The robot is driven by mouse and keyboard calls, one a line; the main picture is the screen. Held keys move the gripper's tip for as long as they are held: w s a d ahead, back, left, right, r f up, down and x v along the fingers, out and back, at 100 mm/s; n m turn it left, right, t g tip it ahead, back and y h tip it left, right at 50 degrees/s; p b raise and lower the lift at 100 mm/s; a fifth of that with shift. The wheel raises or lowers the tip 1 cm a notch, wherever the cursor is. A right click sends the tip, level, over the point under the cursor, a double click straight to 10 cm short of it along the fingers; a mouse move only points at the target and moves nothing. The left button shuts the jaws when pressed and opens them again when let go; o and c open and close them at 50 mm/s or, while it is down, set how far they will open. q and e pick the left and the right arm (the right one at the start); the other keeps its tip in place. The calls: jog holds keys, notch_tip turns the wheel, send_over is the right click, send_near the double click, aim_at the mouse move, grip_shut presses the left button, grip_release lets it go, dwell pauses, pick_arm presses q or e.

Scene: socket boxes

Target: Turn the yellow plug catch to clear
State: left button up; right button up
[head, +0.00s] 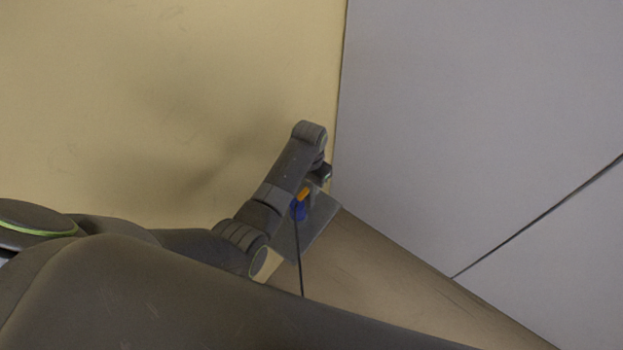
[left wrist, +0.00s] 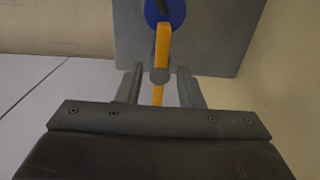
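The yellow catch (head: 303,194) sits at the blue plug (head: 299,211) on a grey plate (head: 318,225), partly hidden by my left arm. In the head view my left gripper (head: 320,176) is small and close to the catch. My right gripper is out of view.
A black cable (head: 300,262) hangs from the plug. The grey plate (left wrist: 215,35) fills the top of the left wrist view. A yellowish wall (head: 120,90) and large grey panels (head: 470,110) surround the box. Brown floor (head: 385,285) shows below the plate.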

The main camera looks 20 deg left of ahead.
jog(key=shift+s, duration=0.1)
pick_arm(q)
jog(key=shift+s+r, duration=0.1)
jog(key=shift+c, duration=1.2)
grip_shut()
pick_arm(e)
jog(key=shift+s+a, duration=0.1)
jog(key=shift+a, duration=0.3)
pick_arm(q)
jog(key=shift+n, duration=0.3)
jog(key=n, duration=1.3)
jog(key=shift+n, duration=2.1)
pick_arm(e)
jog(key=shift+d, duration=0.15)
